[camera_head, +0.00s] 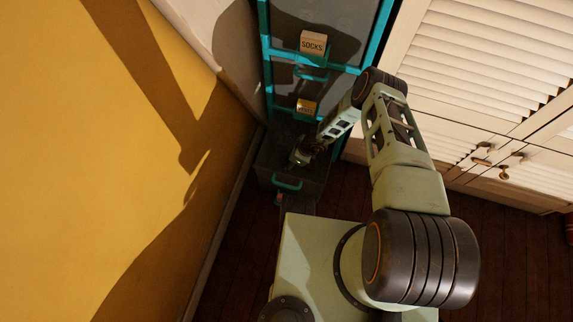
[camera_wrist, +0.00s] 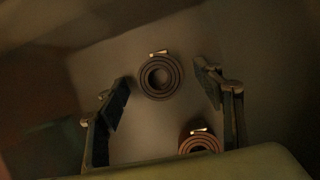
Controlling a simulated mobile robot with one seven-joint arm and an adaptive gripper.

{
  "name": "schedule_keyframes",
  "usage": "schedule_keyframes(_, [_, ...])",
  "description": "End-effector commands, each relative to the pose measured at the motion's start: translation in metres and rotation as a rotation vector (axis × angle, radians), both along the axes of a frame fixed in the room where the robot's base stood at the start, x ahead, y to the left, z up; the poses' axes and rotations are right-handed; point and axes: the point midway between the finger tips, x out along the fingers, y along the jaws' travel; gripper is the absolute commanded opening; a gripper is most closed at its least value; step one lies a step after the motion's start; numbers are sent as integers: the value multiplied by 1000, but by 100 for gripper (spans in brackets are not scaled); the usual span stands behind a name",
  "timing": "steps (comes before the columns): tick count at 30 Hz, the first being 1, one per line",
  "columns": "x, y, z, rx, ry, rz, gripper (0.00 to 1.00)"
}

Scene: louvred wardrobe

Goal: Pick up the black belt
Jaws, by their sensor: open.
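In the wrist view, a dark coiled belt (camera_wrist: 160,93) with a pale buckle at its top lies on the bottom of the drawer. It looks dark grey-brown in the dim light and fits the black belt best. My gripper (camera_wrist: 163,74) is open and empty, with one finger to the left and one to the right of this coil in the picture. I cannot tell the height left between fingertips and belt. In the head view, my gripper (camera_head: 299,158) reaches down into the open bottom drawer (camera_head: 288,183); the belts are hidden there.
A second, reddish-brown coiled belt (camera_wrist: 199,143) lies nearer my wrist, partly hidden by it. The drawer walls surround the gripper closely. A yellow wall (camera_head: 90,180) stands left, louvred doors (camera_head: 490,60) right.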

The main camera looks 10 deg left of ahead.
Motion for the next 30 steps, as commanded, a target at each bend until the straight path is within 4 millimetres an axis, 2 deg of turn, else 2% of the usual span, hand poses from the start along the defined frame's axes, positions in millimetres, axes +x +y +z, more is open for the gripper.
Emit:
schedule_keyframes(1, [1,1,-5,0,0,1,61])
schedule_keyframes(9, [1,2,-4,0,0,-1,61])
schedule_keyframes(22, [0,2,-4,0,0,-1,14])
schedule_keyframes(30, [0,2,-3,0,0,-1,14])
